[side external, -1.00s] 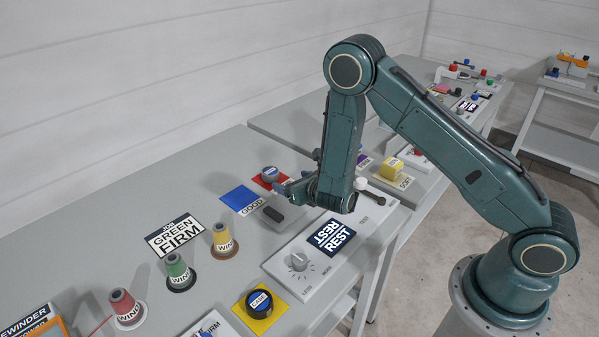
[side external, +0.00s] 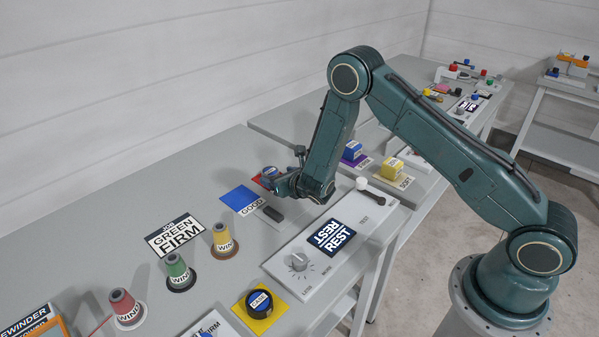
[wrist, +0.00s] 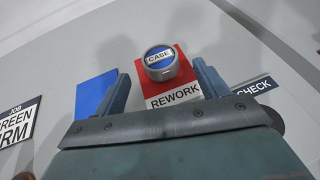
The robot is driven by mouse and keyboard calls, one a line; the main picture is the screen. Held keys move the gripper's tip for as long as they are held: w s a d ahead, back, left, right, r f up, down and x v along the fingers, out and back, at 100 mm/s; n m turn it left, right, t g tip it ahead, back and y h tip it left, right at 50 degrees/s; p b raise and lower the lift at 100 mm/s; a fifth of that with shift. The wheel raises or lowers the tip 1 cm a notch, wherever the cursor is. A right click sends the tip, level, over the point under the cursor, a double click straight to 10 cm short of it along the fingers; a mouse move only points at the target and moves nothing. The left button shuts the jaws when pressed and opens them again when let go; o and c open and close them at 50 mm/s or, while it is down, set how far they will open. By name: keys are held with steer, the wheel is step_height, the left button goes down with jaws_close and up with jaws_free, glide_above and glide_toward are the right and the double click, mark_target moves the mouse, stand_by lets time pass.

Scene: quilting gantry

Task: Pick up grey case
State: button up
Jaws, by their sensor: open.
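The grey case (wrist: 160,62) is a round tub with a blue and white CASE label on top. It sits on the red REWORK mat (wrist: 181,84) in the wrist view, and partly shows on its mat in the side view (side external: 269,172). My gripper (wrist: 163,85) is open and empty. Its two blue-grey fingers stand either side of the red mat's near part, with the case just beyond the tips and roughly between them. In the side view my gripper (side external: 280,184) is low, close beside the case and partly covering its mat.
A blue GOOD mat (side external: 239,197) lies left of the gripper, with a dark block (side external: 273,214) near it. A dark CASE tub (side external: 260,302) is on a yellow mat. Several cones stand at the left. A control panel (side external: 320,270) is at the front.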

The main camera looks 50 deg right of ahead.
mark_target(271, 171)
steer(key=shift+w, duration=0.25)
steer(key=shift+w+d+f, duration=0.1)
steer(key=shift+x, duration=2.5)
steer(key=shift+r, duration=0.25)
steer(key=c, duration=1)
steer(key=shift+r, duration=0.1)
steer(key=shift+c, duration=0.2)
step_height(271, 171, up, 20)
